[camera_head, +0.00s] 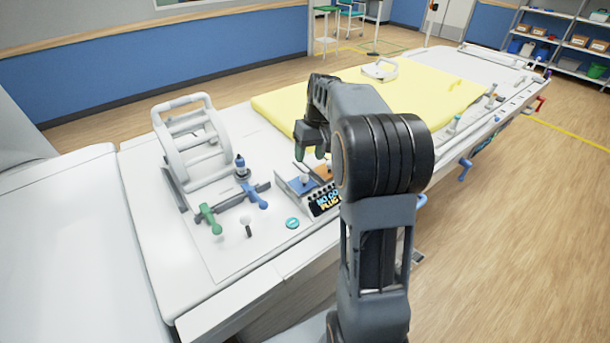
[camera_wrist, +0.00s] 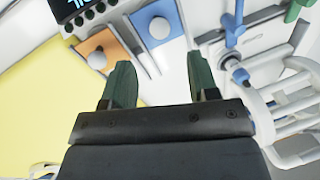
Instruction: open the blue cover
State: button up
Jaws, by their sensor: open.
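The blue cover (camera_head: 296,187) is a small flat panel with a white round knob, on the control box on the bed. In the wrist view the blue cover (camera_wrist: 173,14) lies at the top, beyond my fingertips, and looks closed. An orange cover (camera_wrist: 90,45) with a similar white knob sits beside it. My gripper (camera_head: 311,152) hangs above the control box, close to the covers. In the wrist view my gripper (camera_wrist: 161,75) is open, its two green fingers apart with nothing between them. The fingers do not appear to touch the knob.
A white barred frame (camera_head: 195,140) stands left of the box, with blue and green levers (camera_head: 209,217) near it. A yellow mat (camera_head: 275,108) lies behind. A display (camera_head: 325,203) sits at the box's front. A teal button (camera_head: 292,223) is on the bed surface.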

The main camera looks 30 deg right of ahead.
aim_at(305, 175)
jog(key=f, duration=0.2)
jog(key=a+f, duration=0.1)
jog(key=f, duration=0.4)
jog(key=shift+a+f, duration=0.2)
jog(key=shift+a, duration=0.05)
grip_shut()
dwell(0.3)
